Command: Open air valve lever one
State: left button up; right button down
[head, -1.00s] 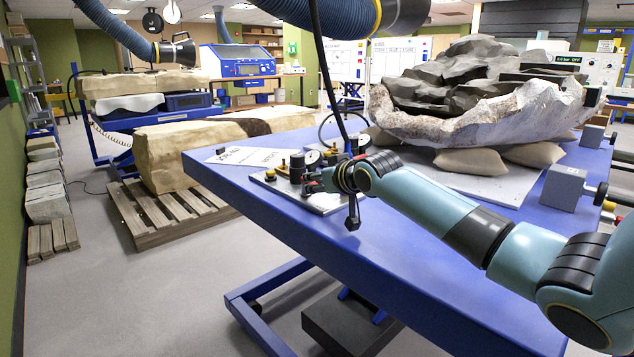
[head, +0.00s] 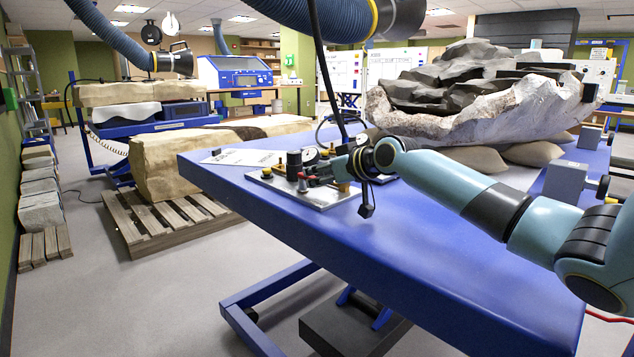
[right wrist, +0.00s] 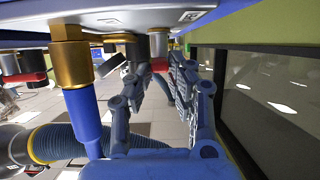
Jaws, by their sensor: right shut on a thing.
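The air valve panel, a pale metal plate (head: 335,199) with gauges, dark knobs and brass fittings, lies on the near left part of the blue table. My right gripper (head: 311,177) reaches over it from the right, low among the fittings. In the right wrist view the panel hangs upside down along the top, and the two fingers (right wrist: 160,82) flank a valve with a red lever (right wrist: 160,66). The gripper is shut on this lever; the contact is partly hidden. A second red lever (right wrist: 25,77) shows at the left. Lever numbers cannot be read. My left gripper is out of view.
A brass fitting with a blue stem (right wrist: 82,110) stands close beside the fingers in the wrist view. A dark hanging cable (head: 325,75) passes near my right wrist. A large jacketed fossil (head: 530,115) lies behind. The table's front is clear.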

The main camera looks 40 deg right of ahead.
jog(key=c, duration=1.2)
grip_release()
jog(key=shift+c, duration=0.2)
jog(key=shift+r, duration=0.1)
notch_tip(320, 180, up, 10)
